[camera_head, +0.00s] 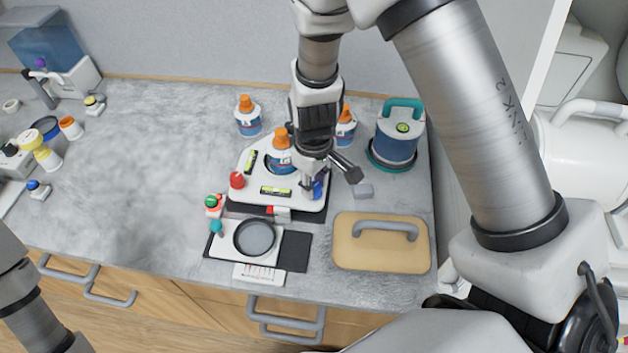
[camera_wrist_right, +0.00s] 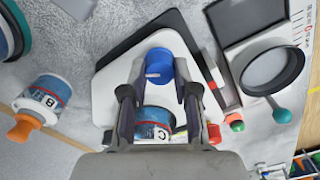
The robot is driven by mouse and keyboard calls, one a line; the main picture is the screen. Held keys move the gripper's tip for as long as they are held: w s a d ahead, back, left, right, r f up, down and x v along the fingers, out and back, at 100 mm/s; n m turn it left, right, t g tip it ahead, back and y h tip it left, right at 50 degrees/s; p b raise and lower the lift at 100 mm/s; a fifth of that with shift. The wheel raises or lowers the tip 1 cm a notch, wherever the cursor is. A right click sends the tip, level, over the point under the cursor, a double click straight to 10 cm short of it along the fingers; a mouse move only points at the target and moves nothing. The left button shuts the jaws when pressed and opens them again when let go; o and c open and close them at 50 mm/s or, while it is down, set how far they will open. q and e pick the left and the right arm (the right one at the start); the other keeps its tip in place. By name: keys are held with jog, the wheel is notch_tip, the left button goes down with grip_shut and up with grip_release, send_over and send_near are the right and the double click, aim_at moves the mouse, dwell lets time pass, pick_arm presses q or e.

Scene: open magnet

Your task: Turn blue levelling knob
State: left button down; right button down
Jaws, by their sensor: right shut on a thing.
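The blue levelling knob (camera_head: 318,188) is at the right front corner of a white levelling plate (camera_head: 240,203). It also shows in the right wrist view (camera_wrist_right: 158,66), upright between the fingers. My right gripper (camera_head: 309,183) comes down from above at that corner, and its wrist view shows the two fingers (camera_wrist_right: 160,88) shut on the knob's sides. The gripper hides part of the knob in the head view. A red knob (camera_head: 237,180) stands at the plate's left corner. Two spirit vials (camera_head: 276,191) lie on the plate. My left gripper is out of view.
A bottle with an orange cap (camera_head: 281,140) stands on the plate, with more bottles (camera_head: 247,122) behind. A teal-handled container (camera_head: 397,145) is at the right. A tan board (camera_head: 350,247) and a lens stand (camera_head: 228,247) lie in front. The counter left of centre is clear.

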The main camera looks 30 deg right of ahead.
aim_at(315, 187)
jog(key=shift+r+m, duration=0.1)
jog(key=shift+m, duration=0.8)
jog(key=c, duration=0.9)
grip_release()
jog(key=shift+o, duration=0.2)
jog(key=shift+s, duration=0.1)
notch_tip(315, 187, up, 12)
